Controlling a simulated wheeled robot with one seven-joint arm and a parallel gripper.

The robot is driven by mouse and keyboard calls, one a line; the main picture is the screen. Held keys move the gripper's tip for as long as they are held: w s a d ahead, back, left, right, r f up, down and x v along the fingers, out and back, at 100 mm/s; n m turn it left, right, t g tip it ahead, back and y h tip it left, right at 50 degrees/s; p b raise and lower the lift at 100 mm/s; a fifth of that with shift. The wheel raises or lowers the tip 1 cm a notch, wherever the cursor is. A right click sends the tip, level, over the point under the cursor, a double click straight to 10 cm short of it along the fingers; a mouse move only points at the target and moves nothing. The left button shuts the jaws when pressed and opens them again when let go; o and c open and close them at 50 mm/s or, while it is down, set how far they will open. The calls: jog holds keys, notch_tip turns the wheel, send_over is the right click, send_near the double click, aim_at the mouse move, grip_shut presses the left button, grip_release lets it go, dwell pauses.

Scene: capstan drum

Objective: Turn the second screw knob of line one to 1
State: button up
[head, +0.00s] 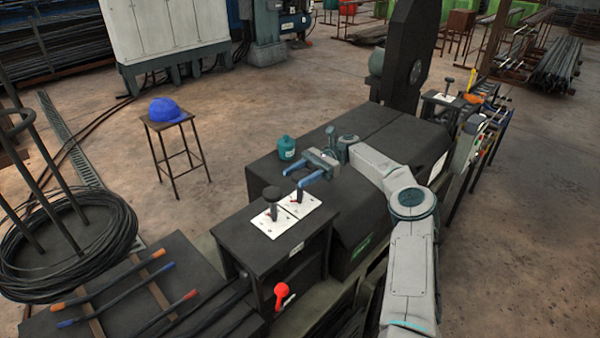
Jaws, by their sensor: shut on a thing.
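Two screw knobs stand on white plates with small red marks on top of a dark box. The left knob (271,194) has a wide black head and stands free. The right knob (299,194) is partly hidden by my gripper (295,178). My gripper reaches in from the right with its blue fingers pointing left, and is shut on the top of the right knob. The plate figures and the knob's setting are too small to read.
A teal canister (286,148) stands on the dark machine cover behind my gripper. A red-balled lever (281,291) sticks out of the box front. Another knob (447,86) stands on a farther box. A stool with a blue cap (166,110) stands on open floor at left.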

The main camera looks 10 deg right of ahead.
jog(key=shift+f+n+g+h, duration=0.15)
jog(key=shift+n+g+h, duration=0.15)
jog(key=shift+g+h, duration=0.15)
jog(key=o, duration=1)
jog(key=shift+a, duration=0.1)
jog(key=shift+c, duration=0.2)
